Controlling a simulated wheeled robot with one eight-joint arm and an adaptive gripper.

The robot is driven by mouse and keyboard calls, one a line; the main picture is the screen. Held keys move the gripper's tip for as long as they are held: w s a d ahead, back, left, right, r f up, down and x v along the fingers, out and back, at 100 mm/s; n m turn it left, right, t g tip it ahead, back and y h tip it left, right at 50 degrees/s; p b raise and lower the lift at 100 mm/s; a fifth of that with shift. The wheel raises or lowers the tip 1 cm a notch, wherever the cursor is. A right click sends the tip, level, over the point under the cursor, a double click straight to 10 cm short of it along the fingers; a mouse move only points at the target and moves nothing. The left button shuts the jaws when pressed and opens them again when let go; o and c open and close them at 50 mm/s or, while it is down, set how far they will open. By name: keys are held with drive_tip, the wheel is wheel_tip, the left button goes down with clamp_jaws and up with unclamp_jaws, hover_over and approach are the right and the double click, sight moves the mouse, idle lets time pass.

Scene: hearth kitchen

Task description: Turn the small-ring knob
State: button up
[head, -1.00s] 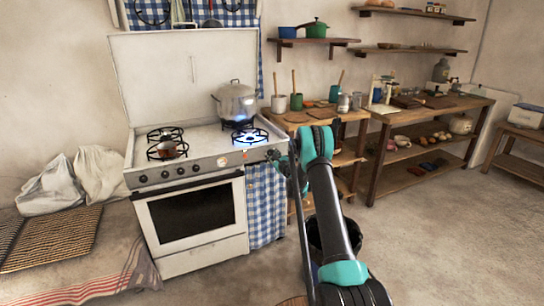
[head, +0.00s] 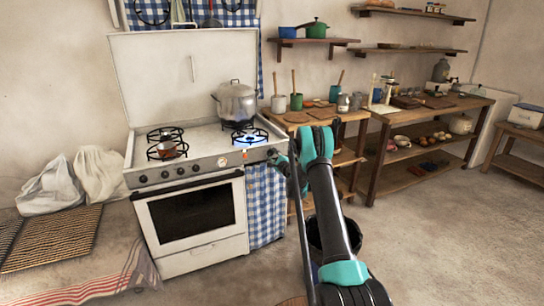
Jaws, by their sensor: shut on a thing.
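The white stove (head: 215,163) stands at the left with its lid raised. Its front panel has several dark knobs (head: 165,174) at the left and a round dial (head: 222,161). My gripper (head: 274,156) is at the right end of this panel, shut on a knob there that it mostly hides. The ring marking of that knob cannot be read. A blue flame burns on the front right burner (head: 250,138). No flame shows on the rear right burner (head: 238,125) under the lidded metal pot (head: 236,100).
A checked cloth (head: 266,205) hangs right of the oven door. Wooden shelves with crockery stand at the right; a dark bucket (head: 340,240) is behind my arm. Floor at the right is clear.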

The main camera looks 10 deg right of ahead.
drive_tip(key=n, duration=0.6)
drive_tip(key=shift+n, duration=0.3)
idle(0.5)
drive_tip(key=o, duration=1.2)
drive_tip(key=shift+c, duration=0.2)
drive_tip(key=shift+s, duration=0.1)
drive_tip(key=v, duration=1.1)
drive_tip(key=shift+s, duration=0.35)
drive_tip(key=shift+d, duration=0.15)
drive_tip(key=shift+r, duration=0.1)
